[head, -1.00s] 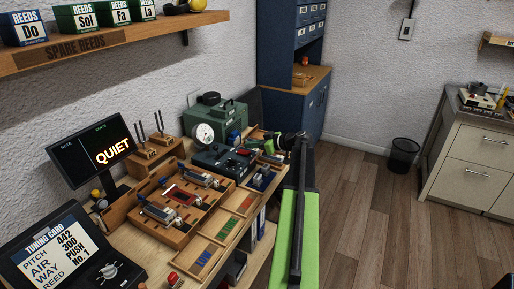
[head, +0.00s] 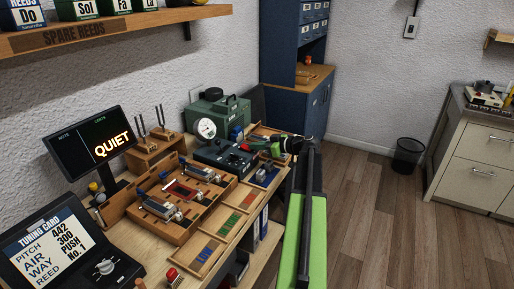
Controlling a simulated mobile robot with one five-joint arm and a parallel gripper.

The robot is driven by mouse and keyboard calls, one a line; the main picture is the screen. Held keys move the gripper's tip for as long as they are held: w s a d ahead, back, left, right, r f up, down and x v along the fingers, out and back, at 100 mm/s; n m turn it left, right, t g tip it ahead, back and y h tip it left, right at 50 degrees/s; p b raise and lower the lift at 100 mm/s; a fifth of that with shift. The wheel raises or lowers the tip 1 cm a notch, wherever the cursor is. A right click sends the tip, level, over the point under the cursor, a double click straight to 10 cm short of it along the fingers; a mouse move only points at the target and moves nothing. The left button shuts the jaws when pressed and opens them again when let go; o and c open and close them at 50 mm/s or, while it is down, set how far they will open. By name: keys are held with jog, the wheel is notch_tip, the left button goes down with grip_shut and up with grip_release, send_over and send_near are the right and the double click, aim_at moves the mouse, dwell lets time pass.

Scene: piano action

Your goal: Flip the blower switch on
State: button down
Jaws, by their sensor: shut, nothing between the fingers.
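The green blower unit (head: 232,108) with a round white gauge (head: 206,128) stands on the bench against the wall. A dark control box (head: 218,154) with a round dial sits in front of it. The blower switch is too small to make out, so I cannot tell its position. My gripper (head: 250,147) is at the right end of the control box, at the end of my arm reaching in from the right. It is shut and empty. Whether its tips touch the box cannot be told.
A wooden reed tray (head: 150,220) and a display reading QUIET (head: 88,143) are on the bench to the left. A tuning card panel (head: 50,245) is nearer. A black bin (head: 408,155) stands on the floor at right. The floor (head: 375,220) is otherwise clear.

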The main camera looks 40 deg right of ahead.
jog(key=shift+a+r+p, duration=0.1)
jog(key=shift+r+p, duration=0.25)
notch_tip(320, 180, up, 4)
jog(key=p, duration=0.3)
jog(key=shift+f, duration=0.25)
jog(key=f+p+v, duration=0.1)
jog(key=f+v, duration=0.1)
jog(key=v, duration=0.8)
jog(key=shift+s, duration=0.45)
